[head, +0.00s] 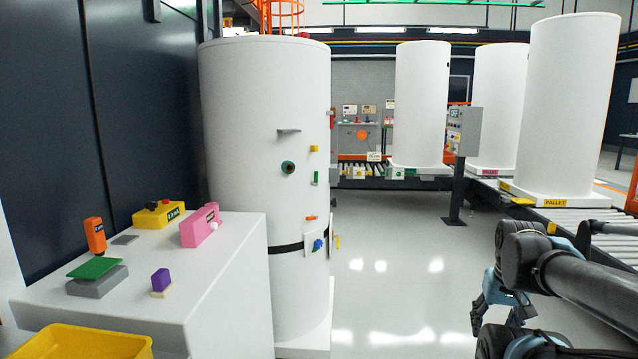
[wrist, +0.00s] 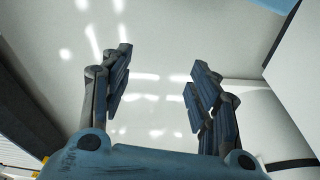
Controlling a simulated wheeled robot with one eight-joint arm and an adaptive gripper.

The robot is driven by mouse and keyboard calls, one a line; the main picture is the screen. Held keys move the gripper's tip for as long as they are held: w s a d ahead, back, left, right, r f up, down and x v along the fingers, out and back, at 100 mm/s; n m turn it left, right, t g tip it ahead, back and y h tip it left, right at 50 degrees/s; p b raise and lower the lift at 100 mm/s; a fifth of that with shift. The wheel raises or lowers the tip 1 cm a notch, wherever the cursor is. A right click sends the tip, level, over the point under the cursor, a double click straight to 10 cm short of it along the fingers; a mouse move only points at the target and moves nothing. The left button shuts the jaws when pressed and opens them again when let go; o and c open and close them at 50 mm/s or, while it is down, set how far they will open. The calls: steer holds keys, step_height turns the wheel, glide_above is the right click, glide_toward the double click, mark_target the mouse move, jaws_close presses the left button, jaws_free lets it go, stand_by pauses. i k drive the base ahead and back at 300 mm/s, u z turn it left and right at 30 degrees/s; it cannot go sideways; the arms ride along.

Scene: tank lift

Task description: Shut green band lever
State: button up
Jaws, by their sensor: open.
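The white tank (head: 240,130) stands left of centre in the head view, with a black band (head: 287,248) around its lower part. Small coloured fittings sit on its right side. A small upright green piece (head: 316,178) and a round dark green knob (head: 288,167) are above the band; I cannot tell which, if either, is the green band lever. My gripper (head: 497,312) hangs low at the right, well apart from the tank. In the wrist view my gripper (wrist: 162,65) is open and empty, its fingers spread above the shiny floor.
A grey control post (head: 461,160) stands behind. White tanks on a roller conveyor (head: 590,213) stand at right. Floor between is clear.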

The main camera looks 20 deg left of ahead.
mark_target(315, 182)
steer(key=k, duration=1.15)
steer(key=u, duration=0.35)
steer(key=i, duration=1.65)
steer(key=z, duration=0.35)
